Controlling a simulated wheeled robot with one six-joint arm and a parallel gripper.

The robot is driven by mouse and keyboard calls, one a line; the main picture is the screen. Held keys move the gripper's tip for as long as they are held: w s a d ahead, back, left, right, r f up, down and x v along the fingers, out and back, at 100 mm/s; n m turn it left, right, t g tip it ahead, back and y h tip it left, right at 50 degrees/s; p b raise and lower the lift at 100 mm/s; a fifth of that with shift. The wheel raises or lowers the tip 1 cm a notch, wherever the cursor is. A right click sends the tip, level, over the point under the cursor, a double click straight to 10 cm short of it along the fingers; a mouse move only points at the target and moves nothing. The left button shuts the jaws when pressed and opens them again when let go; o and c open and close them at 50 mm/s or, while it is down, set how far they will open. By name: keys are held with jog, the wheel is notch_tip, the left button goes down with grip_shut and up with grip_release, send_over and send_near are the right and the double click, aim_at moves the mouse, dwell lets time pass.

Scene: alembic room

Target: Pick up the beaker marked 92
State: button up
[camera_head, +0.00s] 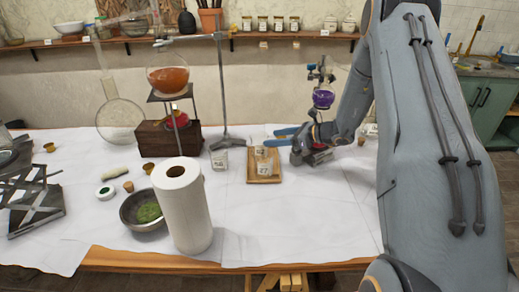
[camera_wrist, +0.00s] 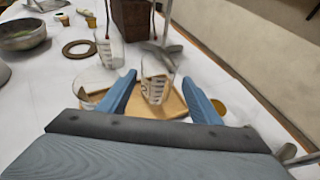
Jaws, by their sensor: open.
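A wooden tray (camera_head: 276,178) stands on the white-covered table with two small glass beakers on it. The front beaker (camera_head: 264,169) bears a two-digit label that I cannot read for certain. The rear beaker (camera_head: 262,152) is partly hidden and its label is unclear. A third beaker (camera_head: 219,160) stands left of the tray. My gripper (camera_head: 275,137) is open, its blue fingers pointing left near the tray's back. In the wrist view, a marked beaker (camera_wrist: 157,80) on the tray shows between my open fingers (camera_wrist: 162,92), not clasped. Another beaker (camera_wrist: 97,84) stands outside the left finger.
A metal stand (camera_head: 222,95) rises behind the third beaker. A paper towel roll (camera_head: 183,205) and a bowl (camera_head: 146,210) with green matter stand to the left. A flask of purple liquid (camera_head: 323,97) is behind my gripper.

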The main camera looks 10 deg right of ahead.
aim_at(260, 139)
jog(key=p+x, duration=0.2)
jog(key=x, duration=0.4)
jog(key=shift+a+f+p, duration=0.1)
jog(key=shift+a+p, duration=0.15)
jog(key=shift+p, duration=0.05)
jog(key=shift+w+a+f, duration=0.3)
jog(key=shift+w+a, duration=0.1)
jog(key=c, duration=0.7)
